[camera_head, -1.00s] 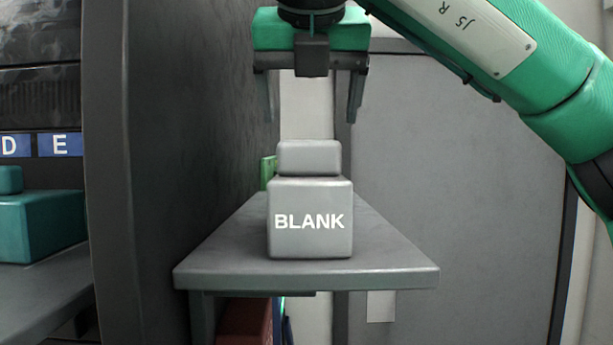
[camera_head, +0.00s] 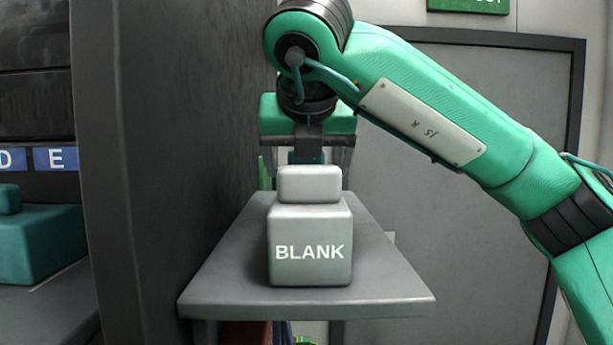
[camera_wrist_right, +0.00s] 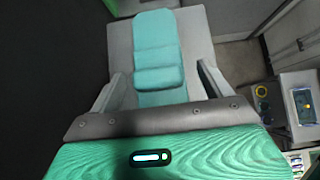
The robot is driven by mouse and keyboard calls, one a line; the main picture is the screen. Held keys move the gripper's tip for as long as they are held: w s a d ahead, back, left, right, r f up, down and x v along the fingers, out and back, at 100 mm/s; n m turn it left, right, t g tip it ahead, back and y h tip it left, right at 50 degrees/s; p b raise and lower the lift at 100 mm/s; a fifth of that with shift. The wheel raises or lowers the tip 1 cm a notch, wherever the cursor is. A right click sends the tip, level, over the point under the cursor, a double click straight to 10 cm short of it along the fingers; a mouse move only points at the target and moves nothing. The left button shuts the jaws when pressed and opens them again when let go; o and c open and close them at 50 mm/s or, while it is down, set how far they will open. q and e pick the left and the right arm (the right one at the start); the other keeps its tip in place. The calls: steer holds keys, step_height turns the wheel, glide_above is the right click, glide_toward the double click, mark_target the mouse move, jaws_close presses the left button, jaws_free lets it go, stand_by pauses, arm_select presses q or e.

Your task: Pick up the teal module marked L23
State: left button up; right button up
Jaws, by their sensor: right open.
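My right gripper (camera_head: 308,158) points down just behind a grey module marked BLANK (camera_head: 309,250) on a narrow grey shelf; the module partly hides the fingers. In the right wrist view my right gripper (camera_wrist_right: 163,86) is open, with one finger on each side of a stepped teal block (camera_wrist_right: 158,76). Whether it touches the block I cannot tell. A dark teal patch shows between the fingers in the head view. No L23 mark is readable in either view. My left gripper is not in view.
The grey shelf (camera_head: 220,292) has a dark upright panel (camera_head: 170,150) close on its left. Beyond the panel, another teal module (camera_head: 42,245) stands below D and E labels, cut off by the picture edge. A grey door (camera_head: 490,160) is behind on the right.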

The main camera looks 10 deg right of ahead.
steer(key=shift+w+f, duration=0.1)
steer(key=shift+f, duration=0.05)
steer(key=c, duration=1.2)
